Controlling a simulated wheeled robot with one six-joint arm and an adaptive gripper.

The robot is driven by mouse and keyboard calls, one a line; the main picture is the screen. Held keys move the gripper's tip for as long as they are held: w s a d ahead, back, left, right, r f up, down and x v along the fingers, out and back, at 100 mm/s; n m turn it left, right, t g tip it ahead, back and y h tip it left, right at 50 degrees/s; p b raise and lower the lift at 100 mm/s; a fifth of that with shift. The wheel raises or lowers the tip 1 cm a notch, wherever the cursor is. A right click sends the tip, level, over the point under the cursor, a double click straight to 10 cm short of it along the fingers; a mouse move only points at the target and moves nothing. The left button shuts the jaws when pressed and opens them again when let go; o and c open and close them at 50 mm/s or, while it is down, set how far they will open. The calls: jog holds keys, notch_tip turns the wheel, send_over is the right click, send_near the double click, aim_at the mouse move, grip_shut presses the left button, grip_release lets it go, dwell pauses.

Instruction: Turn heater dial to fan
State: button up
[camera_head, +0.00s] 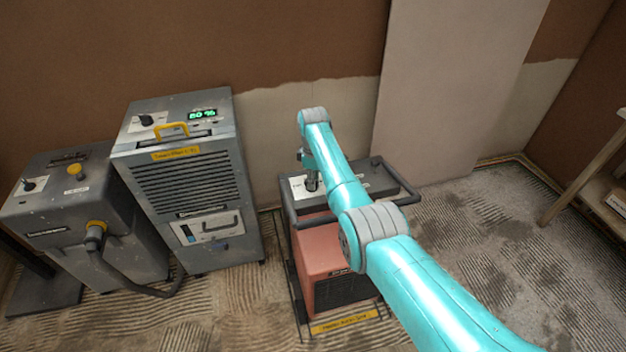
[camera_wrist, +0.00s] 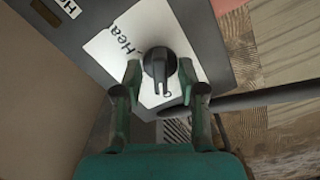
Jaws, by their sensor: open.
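The heater (camera_head: 325,258) is a salmon-red box with a dark top panel and a dark tube frame, right of the middle in the head view. Its black dial (camera_wrist: 160,66) sits on a white label plate (camera_wrist: 118,38) in the wrist view. Part of the printed word "Hea" shows there; the rest of the label is hidden by the dial and fingers. My gripper (camera_wrist: 160,82) is open over the panel, with one finger on each side of the dial. I cannot tell whether the fingers touch it. In the head view my gripper (camera_head: 311,178) points down at the label plate.
A grey dehumidifier (camera_head: 190,185) with a green "80 %" display stands left of the heater. A grey machine with a hose (camera_head: 75,215) stands further left. A dark tube handle (camera_wrist: 265,97) crosses beside the panel. A wooden shelf (camera_head: 590,165) is at the right.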

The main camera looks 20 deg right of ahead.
jog(key=shift+f, duration=0.2)
grip_shut()
dwell(0.3)
jog(key=m, duration=0.6)
jog(key=shift+s+a, duration=0.1)
jog(key=m, duration=0.5)
jog(key=shift+a+m, duration=0.1)
jog(key=shift+m, duration=0.3)
dwell(0.3)
grip_release()
